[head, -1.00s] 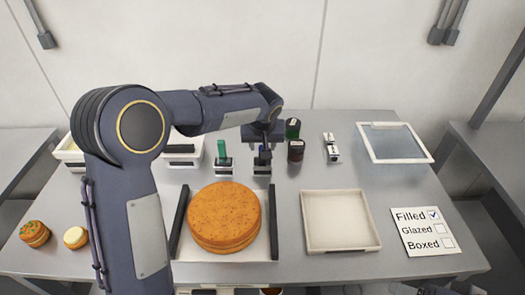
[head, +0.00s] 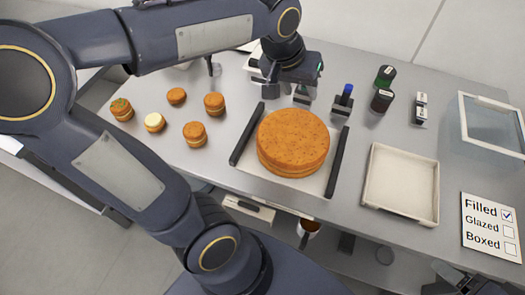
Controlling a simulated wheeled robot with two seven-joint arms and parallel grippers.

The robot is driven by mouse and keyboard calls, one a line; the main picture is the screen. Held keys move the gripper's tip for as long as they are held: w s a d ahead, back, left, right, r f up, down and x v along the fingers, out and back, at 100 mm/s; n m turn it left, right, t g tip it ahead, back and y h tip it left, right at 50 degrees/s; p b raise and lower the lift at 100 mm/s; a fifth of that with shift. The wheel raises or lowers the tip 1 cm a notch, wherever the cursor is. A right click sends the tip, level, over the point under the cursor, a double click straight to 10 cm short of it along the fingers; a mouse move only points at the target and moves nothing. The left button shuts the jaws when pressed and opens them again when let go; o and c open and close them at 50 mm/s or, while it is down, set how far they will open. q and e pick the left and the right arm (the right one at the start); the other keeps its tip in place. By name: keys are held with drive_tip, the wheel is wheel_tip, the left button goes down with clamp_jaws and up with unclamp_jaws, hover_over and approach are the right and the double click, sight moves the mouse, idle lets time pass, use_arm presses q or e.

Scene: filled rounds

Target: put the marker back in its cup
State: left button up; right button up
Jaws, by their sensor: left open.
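The blue marker (head: 348,89) stands upright in a small dark cup (head: 342,104) with a pale label, behind the cake's right side. A second labelled cup (head: 302,96) stands to its left, partly covered by my left gripper. A bit of green shows at the gripper's right edge; I cannot tell whether it is the green marker. My left gripper (head: 280,86) is open, pointing down behind the cake and left of the blue marker, apart from it. I see nothing held in it.
A round orange cake (head: 293,140) sits on a board with dark side rails. An empty cream tray (head: 401,183) and a checklist (head: 490,226) with Filled ticked lie right. Dark jars (head: 382,100) stand behind. A glass-topped box (head: 493,124) is far right. Small cakes (head: 195,134) lie left.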

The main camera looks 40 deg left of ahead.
use_arm(q)
drive_tip(key=s+d+f+h, duration=0.1)
drive_tip(key=s+f, duration=0.1)
drive_tip(key=s, duration=0.6)
drive_tip(key=s+d+f+t+h, duration=0.1)
drive_tip(key=s+f, duration=0.2)
drive_tip(key=s, duration=0.5)
drive_tip(key=shift+s+f+m, duration=0.2)
drive_tip(key=shift+m, duration=0.2)
